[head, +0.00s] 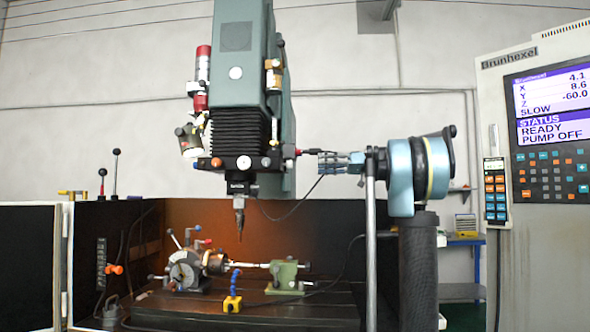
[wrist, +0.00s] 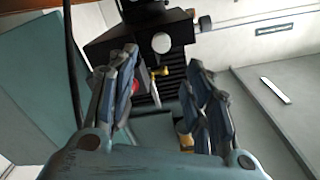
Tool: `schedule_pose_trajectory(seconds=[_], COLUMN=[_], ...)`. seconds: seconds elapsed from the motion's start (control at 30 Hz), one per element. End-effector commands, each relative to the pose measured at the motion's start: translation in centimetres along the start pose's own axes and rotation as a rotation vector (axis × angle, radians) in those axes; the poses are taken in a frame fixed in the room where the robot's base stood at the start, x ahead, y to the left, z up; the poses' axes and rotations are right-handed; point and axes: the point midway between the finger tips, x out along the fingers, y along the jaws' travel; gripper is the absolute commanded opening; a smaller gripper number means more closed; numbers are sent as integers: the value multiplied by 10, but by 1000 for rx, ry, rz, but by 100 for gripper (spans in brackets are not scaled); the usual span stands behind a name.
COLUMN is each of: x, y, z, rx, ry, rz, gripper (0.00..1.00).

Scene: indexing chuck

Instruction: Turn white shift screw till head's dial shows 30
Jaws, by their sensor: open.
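The dark block at the bottom of the green milling head (head: 237,164) carries a round white disc (head: 243,163) on its front. I cannot tell which part is the shift screw. My gripper (head: 322,162) is just right of the block, fingers pointing left. In the wrist view my gripper (wrist: 163,62) is open and empty, with the block beyond its fingertips. No dial figures are readable.
A tool (head: 239,215) hangs below the head. Under it are a chuck (head: 185,270) and a green tailstock (head: 287,275). The control panel (head: 549,120) stands at right, showing READY and PUMP OFF.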

Motion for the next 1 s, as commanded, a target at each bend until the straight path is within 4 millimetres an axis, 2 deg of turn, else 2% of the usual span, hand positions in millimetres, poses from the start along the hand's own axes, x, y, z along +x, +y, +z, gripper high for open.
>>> schedule_pose_trajectory(seconds=[0.03,0.3,0.6,0.8,1.0], x=[11,58,103,117,120], y=[-1,-1,-1,0,0], z=[1,1,1,1,0], rx=[0,1,1,1,1], ry=[-2,-2,-2,-1,0], rz=[-4,-3,-2,-1,1], gripper=[46,46,46,46,46])
